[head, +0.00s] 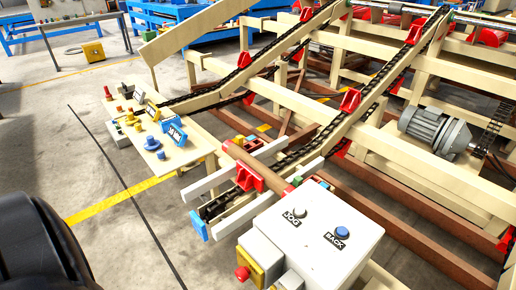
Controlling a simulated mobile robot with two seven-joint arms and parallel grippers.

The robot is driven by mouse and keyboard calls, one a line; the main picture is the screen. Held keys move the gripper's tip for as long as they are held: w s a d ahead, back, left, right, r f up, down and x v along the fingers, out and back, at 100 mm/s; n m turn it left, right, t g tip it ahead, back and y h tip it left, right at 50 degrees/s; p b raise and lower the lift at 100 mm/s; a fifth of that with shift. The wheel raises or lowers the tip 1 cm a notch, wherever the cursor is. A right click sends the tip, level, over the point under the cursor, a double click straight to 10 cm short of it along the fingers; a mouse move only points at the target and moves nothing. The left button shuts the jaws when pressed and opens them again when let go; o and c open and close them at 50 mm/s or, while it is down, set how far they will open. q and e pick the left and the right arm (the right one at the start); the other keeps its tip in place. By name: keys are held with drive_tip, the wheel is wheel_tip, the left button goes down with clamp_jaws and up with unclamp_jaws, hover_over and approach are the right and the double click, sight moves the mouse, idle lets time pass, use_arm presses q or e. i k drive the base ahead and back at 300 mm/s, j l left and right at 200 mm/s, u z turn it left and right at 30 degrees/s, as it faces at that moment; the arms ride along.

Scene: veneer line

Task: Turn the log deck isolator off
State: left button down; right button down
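A pale grey control box (328,246) stands in the lower middle. Its top carries a white button (299,213) above a label that seems to read JOG and a blue button (342,232) above a label that seems to read BACK. On its left side is a yellow housing (257,262) with a red knob (242,273). I cannot tell for sure whether this knob is the log deck isolator, and its setting is unreadable from here. Neither gripper is in view; a dark rounded part at the lower left may be mine.
The log deck (300,100) with chains and red brackets fills the right and centre; a brown log (257,169) lies across its near end. A wooden table (190,152) with small coloured parts and signs stands left of it. Grey floor (110,220) is open at left.

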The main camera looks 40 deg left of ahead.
sight(242, 273)
drive_tip(key=u, duration=0.75)
